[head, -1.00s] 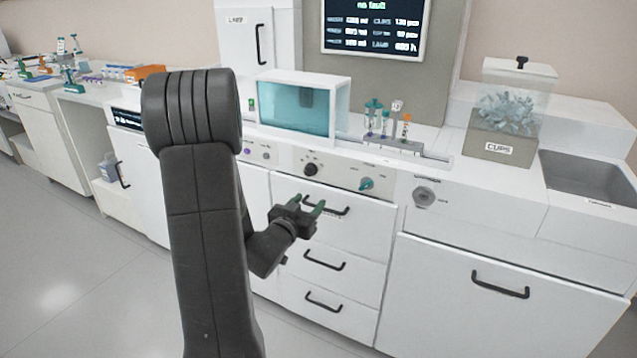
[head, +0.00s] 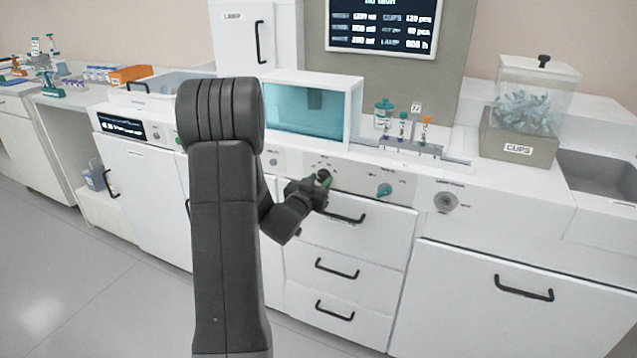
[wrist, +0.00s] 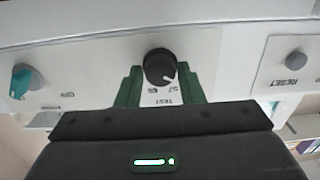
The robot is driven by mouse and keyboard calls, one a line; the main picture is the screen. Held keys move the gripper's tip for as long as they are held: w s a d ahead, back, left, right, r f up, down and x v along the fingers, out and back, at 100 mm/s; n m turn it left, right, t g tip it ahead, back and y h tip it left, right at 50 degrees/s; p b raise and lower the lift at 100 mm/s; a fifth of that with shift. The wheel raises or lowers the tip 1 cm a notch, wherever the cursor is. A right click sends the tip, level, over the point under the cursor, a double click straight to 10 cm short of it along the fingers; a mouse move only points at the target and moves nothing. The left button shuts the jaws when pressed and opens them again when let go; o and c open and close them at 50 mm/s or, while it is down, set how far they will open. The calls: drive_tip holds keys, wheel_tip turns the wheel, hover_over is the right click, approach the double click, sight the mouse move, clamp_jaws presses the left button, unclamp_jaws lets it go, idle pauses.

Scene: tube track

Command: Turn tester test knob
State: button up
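The test knob (wrist: 160,67) is a round black knob with a white pointer line on the tester's pale front panel (wrist: 97,62). The word TEST is printed beside it, upside down in the wrist view. My gripper (wrist: 160,88) is open, with one green finger on each side of the knob; I cannot tell whether either finger touches it. In the head view my gripper (head: 322,184) is at the panel (head: 352,181), above the top drawer handle, and partly covers the knob (head: 324,175).
A teal knob (head: 384,190) is to the right on the same panel, also in the wrist view (wrist: 25,80). A grey RESET button (wrist: 296,59) is on the neighbouring panel. Drawer handles (head: 337,268) stick out below. A tube rack (head: 410,145) stands on the counter above.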

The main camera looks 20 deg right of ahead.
drive_tip(key=c, duration=0.5)
drive_tip(key=shift+f+m+b, duration=0.15)
drive_tip(key=shift+m+b, duration=0.15)
drive_tip(key=shift+b, duration=0.3)
drive_tip(key=shift+f+m+b, duration=0.1)
drive_tip(key=shift+m+b, duration=0.4)
drive_tip(key=shift+b, duration=0.35)
drive_tip(key=m+b, duration=0.3)
drive_tip(key=b, duration=0.1)
drive_tip(key=shift+m, duration=0.3)
drive_tip(key=m+b, duration=0.5)
drive_tip(key=shift+b, duration=0.35)
drive_tip(key=m+b, duration=0.3)
drive_tip(key=m, duration=0.2)
drive_tip(key=shift+b, duration=0.35)
drive_tip(key=shift+r+m, duration=0.2)
drive_tip(key=shift+m, duration=0.2)
